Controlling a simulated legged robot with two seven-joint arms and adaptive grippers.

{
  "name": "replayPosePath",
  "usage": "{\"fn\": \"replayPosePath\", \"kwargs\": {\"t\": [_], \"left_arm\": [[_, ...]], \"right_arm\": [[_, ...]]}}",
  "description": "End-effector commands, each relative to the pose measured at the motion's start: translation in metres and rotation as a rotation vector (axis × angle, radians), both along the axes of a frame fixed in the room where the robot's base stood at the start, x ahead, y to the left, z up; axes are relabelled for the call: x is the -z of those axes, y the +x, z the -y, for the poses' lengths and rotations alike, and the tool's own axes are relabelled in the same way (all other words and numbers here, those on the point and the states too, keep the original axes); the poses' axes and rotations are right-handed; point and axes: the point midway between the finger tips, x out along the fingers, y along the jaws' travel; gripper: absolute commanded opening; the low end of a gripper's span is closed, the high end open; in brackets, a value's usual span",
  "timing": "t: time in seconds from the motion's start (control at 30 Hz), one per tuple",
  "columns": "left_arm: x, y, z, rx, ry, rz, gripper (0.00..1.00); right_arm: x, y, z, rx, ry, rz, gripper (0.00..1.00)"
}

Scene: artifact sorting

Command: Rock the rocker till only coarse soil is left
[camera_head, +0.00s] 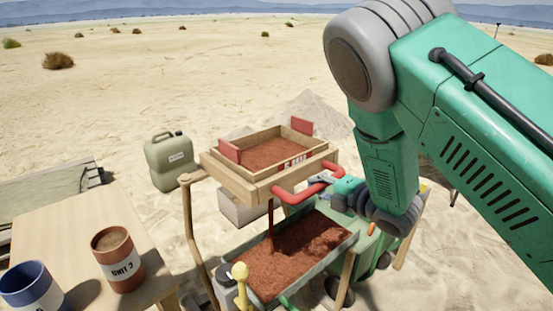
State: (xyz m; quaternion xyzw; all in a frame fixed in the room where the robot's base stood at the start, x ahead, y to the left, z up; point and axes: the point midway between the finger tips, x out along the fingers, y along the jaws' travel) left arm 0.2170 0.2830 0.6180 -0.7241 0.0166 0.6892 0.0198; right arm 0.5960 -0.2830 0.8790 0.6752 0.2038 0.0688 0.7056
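The rocker's wooden sieve box (215,165) stands raised in the middle of the view, with red end plates and reddish-brown soil (270,153) inside. How coarse this soil is, I cannot tell. A thin reddish stream (271,225) runs from under the box into the lower tray (335,243), which holds a bed of reddish-brown soil (285,265). A red U-shaped handle (290,198) sticks out from the box's near right side. My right gripper (322,185) is at the handle's outer bar, its fingers seemingly closed around it. My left gripper is out of view.
A wooden table (60,225) at the lower left carries a brown labelled pot (120,265) and a blue one (35,290). A green jerrycan (168,160) stands on the sand behind. A yellow knobbed part (241,285) rises by the tray's near left corner.

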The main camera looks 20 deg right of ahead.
Motion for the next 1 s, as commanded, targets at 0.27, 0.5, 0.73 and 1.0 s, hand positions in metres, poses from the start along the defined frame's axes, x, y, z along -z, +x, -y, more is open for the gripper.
{"fn": "replayPosePath", "kwargs": {"t": [0.27,0.5,0.73,1.0], "left_arm": [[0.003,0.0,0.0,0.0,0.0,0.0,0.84],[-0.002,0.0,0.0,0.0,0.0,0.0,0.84],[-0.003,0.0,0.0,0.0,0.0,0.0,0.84],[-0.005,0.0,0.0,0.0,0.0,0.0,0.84]], "right_arm": [[0.005,0.024,-0.01,0.001,0.0,-0.012,0.0],[0.006,-0.024,0.008,0.003,0.0,-0.02,0.0],[0.005,-0.071,0.028,0.002,0.001,-0.013,0.0],[-0.002,-0.062,0.026,-0.003,-0.004,0.008,0.0]]}}
